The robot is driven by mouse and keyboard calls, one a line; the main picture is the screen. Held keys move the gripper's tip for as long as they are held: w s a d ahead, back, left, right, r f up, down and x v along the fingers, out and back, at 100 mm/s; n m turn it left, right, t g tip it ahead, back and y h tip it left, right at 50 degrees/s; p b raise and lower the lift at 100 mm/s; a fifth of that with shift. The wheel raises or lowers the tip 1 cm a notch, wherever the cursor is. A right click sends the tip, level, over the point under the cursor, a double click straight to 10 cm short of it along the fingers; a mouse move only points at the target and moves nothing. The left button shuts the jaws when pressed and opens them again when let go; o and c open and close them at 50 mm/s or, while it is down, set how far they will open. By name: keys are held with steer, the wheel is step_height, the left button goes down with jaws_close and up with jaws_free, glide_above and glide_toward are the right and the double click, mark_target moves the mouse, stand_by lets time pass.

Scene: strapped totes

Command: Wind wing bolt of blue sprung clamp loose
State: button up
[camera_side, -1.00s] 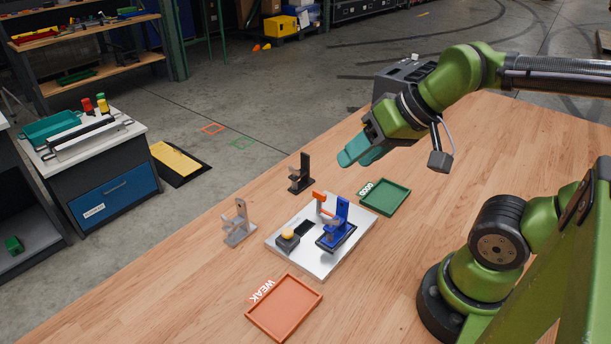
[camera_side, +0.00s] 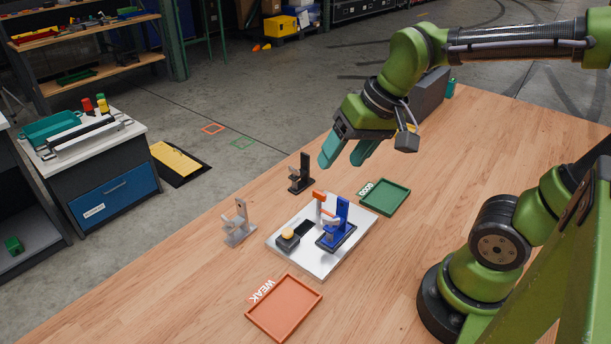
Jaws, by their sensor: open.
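The blue clamp (camera_side: 338,232) stands upright on a pale plate (camera_side: 318,264) in the middle of the table. An orange part (camera_side: 320,196) shows at the upper left of the blue clamp, on a grey piece beside it; I cannot tell whether it is the wing bolt. My gripper (camera_side: 344,164) has teal fingers that point down and are apart, with nothing between them. It hangs in the air above and behind the blue clamp, touching nothing.
A dark block with a yellow knob (camera_side: 288,237) sits on the plate's left. A black clamp (camera_side: 300,175) and a grey clamp (camera_side: 239,224) stand behind and left. A green GOOD tray (camera_side: 384,210) lies right, an orange WEAK tray (camera_side: 262,322) in front. Bare wood lies between.

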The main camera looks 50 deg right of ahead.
mark_target(331, 221)
steer(key=f+m+g, duration=0.1)
steer(key=f+m, duration=0.1)
steer(key=f, duration=0.3)
steer(key=w+f+m+g+h, duration=0.1)
steer(key=f+m+g, duration=0.1)
steer(key=f, duration=0.3)
steer(key=w+f+m+g, duration=0.1)
steer(key=f+m, duration=0.2)
steer(key=f, duration=0.2)
steer(key=shift+w+d+f+g+h, duration=0.25)
steer(key=shift+d+g+h, duration=0.05)
steer(key=shift+d+g, duration=0.1)
steer(key=c, duration=1.1)
steer(key=shift+o, duration=0.2)
